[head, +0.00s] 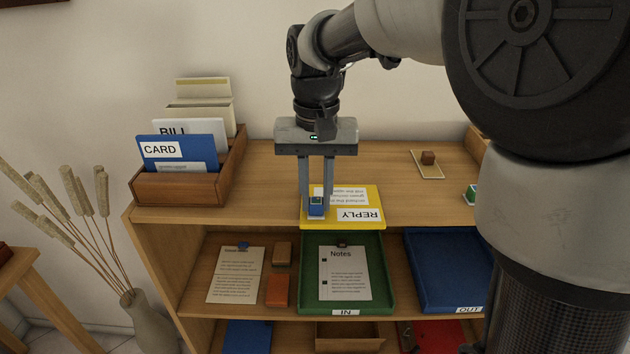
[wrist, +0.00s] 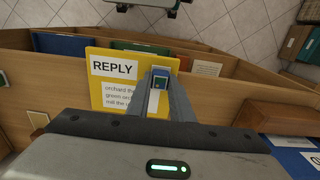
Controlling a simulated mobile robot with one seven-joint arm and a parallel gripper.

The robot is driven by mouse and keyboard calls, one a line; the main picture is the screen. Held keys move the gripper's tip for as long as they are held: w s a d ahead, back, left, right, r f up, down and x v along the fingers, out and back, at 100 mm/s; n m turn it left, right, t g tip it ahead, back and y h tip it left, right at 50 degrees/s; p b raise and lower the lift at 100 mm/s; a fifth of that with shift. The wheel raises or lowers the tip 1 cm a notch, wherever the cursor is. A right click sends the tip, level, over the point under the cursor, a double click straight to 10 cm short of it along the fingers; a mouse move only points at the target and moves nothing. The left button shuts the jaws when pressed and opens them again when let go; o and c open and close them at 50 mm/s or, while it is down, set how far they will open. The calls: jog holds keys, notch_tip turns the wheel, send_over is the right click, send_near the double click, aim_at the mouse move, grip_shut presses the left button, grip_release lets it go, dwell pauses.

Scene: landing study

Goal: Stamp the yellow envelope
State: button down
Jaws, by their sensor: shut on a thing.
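The yellow envelope (head: 378,199) lies on the shelf top at its front edge, with a REPLY label and a white printed patch. It also shows in the wrist view (wrist: 122,82). My gripper (head: 316,200) points down over the left part of the envelope. It is shut on a small blue stamp (head: 316,207) with a pale base, which also shows between the fingers in the wrist view (wrist: 160,81). The stamp is upright at or just above the envelope; I cannot tell if they touch. The stamp's underside and the envelope under it are hidden.
A wooden letter holder (head: 185,187) stands at left on the shelf top. A brown block (head: 428,157) on a pale card and a small green-topped object (head: 470,194) are at right. Below are a green IN tray (head: 385,290) and a blue OUT tray (head: 450,270).

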dwell(0.3)
jog(key=shift+r+p, duration=2.6)
jog(key=shift+r, duration=0.45)
